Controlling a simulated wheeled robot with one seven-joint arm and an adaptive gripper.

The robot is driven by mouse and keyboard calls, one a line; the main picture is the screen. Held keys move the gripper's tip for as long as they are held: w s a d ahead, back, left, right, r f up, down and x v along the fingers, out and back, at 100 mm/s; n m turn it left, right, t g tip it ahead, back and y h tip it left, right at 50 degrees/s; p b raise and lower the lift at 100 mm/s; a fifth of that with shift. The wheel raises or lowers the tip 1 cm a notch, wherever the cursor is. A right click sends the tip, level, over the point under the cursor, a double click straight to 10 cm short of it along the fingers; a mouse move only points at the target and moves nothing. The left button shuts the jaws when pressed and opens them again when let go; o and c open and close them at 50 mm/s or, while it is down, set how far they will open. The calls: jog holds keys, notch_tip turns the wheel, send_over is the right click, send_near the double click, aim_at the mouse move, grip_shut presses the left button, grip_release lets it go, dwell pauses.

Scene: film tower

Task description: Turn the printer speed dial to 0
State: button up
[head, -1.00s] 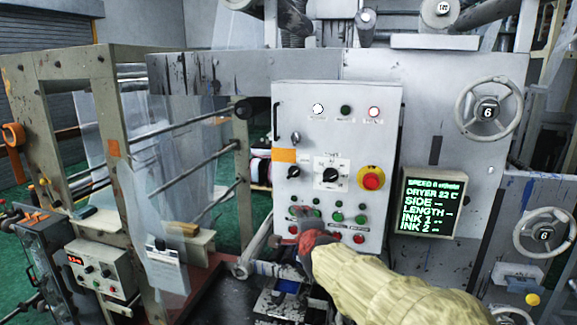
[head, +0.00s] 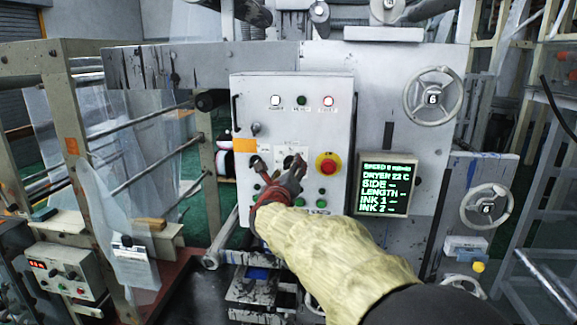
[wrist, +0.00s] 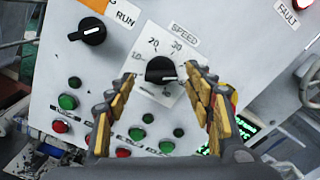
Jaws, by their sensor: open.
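The speed dial (wrist: 160,70) is a black knob on a white plate marked SPEED, with 10, 20 and 30 around it, on the grey control panel. Its white pointer mark faces right in the wrist view; its exact setting is hard to read. In the head view, my gripper mostly hides the dial, and part of its white plate (head: 291,151) shows. My gripper (wrist: 157,75) is open, with its yellow-padded fingers either side of the dial in the wrist view. Contact cannot be told. In the head view, my gripper (head: 279,166) is before the panel.
A black RUN switch (wrist: 92,31) sits beside the dial. A red emergency button (head: 327,164) on yellow is close to the right. Green and red buttons lie below. A green-text screen (head: 384,184) is further right; its speed figure is unclear.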

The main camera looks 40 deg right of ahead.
jog(key=shift+x, duration=0.9)
jog(key=shift+c, duration=1.3)
jog(key=c, duration=0.9)
